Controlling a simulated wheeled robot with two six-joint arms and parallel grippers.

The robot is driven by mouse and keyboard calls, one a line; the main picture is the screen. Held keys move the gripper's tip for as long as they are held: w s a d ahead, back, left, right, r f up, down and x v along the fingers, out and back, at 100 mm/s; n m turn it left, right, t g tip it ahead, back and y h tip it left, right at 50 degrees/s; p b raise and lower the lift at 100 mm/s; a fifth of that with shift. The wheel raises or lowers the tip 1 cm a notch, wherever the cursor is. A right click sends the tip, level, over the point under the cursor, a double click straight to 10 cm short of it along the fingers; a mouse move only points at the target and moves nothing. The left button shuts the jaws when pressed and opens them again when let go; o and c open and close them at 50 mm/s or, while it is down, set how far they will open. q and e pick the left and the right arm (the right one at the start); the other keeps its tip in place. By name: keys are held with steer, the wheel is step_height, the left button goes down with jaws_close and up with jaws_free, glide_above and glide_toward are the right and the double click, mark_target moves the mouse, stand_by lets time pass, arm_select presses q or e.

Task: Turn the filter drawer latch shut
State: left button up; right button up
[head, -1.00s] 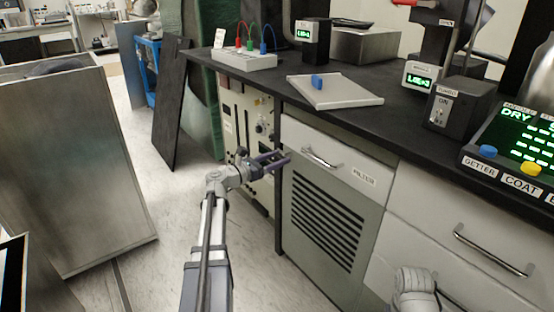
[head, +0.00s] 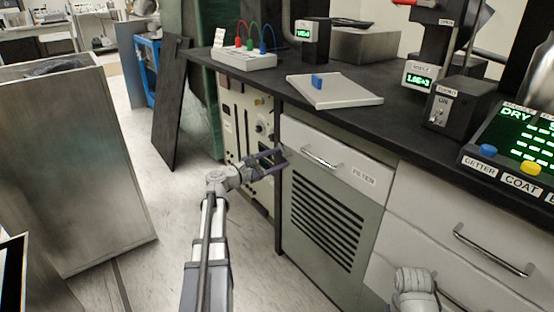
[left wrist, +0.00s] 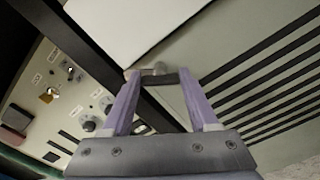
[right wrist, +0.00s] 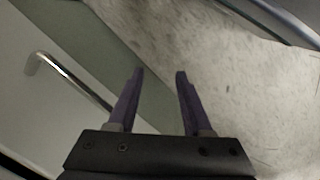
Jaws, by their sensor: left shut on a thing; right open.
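The filter drawer (head: 340,158) is the pale front with a bar handle and a FILTER label, under the black bench top. It looks closed in the head view. My left gripper (head: 282,160) is at the drawer's left edge, just above the slotted panel. In the left wrist view its purple fingers (left wrist: 160,80) are shut on the latch (left wrist: 158,77), a small dark bar beside a metal pivot at the drawer's lower corner. In the head view the fingers hide the latch. My right gripper (right wrist: 160,76) is open and empty above the floor, near a drawer handle.
The slotted panel (head: 325,225) lies below the filter drawer. A control panel with knobs (head: 247,130) stands left of it. Another drawer with a bar handle (head: 490,250) is at the right. Free floor (head: 180,185) lies left of my left arm.

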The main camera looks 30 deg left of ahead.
arm_select(q)
steer(key=m, duration=0.5)
steer(key=shift+f+m, duration=0.1)
steer(key=shift+m, duration=0.3)
steer(key=m, duration=0.5)
steer(key=shift+d+f, duration=0.1)
steer(key=shift+m, duration=0.5)
steer(key=o, duration=1.4)
steer(key=shift+s, duration=0.1)
steer(key=v, duration=0.7)
steer(key=shift+s+a, duration=0.2)
steer(key=shift+s, duration=0.1)
